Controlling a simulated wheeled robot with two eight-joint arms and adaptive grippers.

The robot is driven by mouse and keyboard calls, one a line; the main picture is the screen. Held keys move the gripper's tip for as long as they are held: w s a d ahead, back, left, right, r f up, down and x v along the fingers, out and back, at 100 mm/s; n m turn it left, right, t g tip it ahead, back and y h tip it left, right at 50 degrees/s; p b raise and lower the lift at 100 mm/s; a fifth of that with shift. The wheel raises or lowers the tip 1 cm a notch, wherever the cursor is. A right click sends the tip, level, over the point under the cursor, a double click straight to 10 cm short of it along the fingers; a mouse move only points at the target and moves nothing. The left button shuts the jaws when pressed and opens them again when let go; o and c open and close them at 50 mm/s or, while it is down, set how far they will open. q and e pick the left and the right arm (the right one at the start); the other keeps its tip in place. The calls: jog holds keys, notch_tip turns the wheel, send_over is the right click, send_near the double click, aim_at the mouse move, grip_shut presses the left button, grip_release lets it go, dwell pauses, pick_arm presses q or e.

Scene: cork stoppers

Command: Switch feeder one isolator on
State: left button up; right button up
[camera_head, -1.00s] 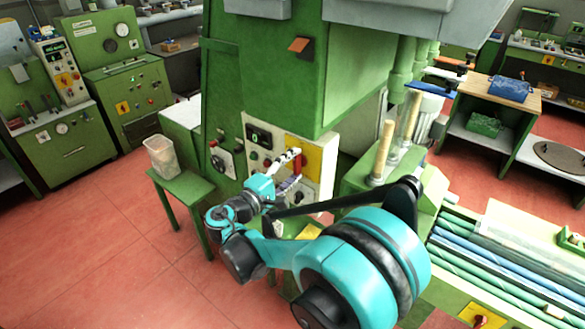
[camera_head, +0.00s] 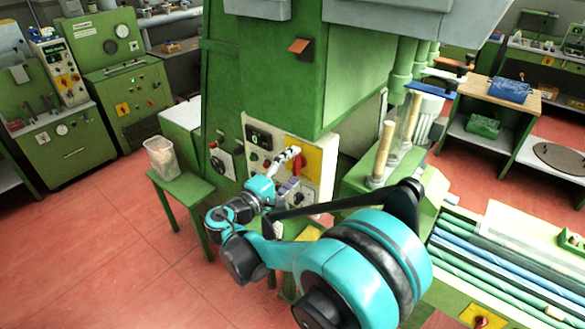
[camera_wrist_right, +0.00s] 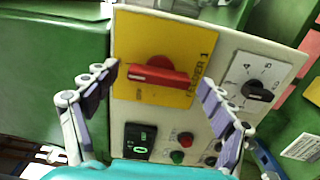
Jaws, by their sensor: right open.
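The feeder one isolator is a red rotary handle (camera_wrist_right: 158,72) on a yellow plate (camera_wrist_right: 190,30) lettered "FEEDER 1". In the right wrist view the handle lies crosswise between my fingers, and I see no contact. In the head view the red handle (camera_head: 299,162) shows just beside my fingertips on the machine's panel. My right gripper (camera_wrist_right: 160,88) is open and empty, with one finger on each side of the handle. In the head view, my right gripper (camera_head: 287,168) reaches the panel from the lower left. My left gripper is not in view.
The cream panel (camera_wrist_right: 222,75) also carries a black selector knob (camera_wrist_right: 257,91), a small display (camera_wrist_right: 139,140) and several buttons. A green stool (camera_head: 184,187) with a clear container (camera_head: 161,158) stands at the left. Vertical wooden rods (camera_head: 382,150) stand right of the panel.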

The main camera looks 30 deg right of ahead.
jog(key=v, duration=1.2)
jog(key=s+d+f+g+y+b, duration=0.1)
jog(key=s+d+f+y+b, duration=0.2)
jog(key=f, duration=0.4)
jog(key=s+d+f+y+b, duration=0.2)
jog(key=s+f+y, duration=0.25)
jog(key=f, duration=0.25)
jog(key=s+a+f+m+t+y+b, duration=0.1)
jog(key=s+a+f+m+y+b, duration=0.3)
jog(key=s+a+f+y, duration=0.2)
jog(key=a+f+y, duration=0.1)
jog(key=a+y, duration=0.1)
jog(key=y, duration=0.1)
jog(key=shift+s+a+f, duration=0.25)
jog(key=shift+s+f, duration=0.05)
jog(key=shift+f, duration=0.1)
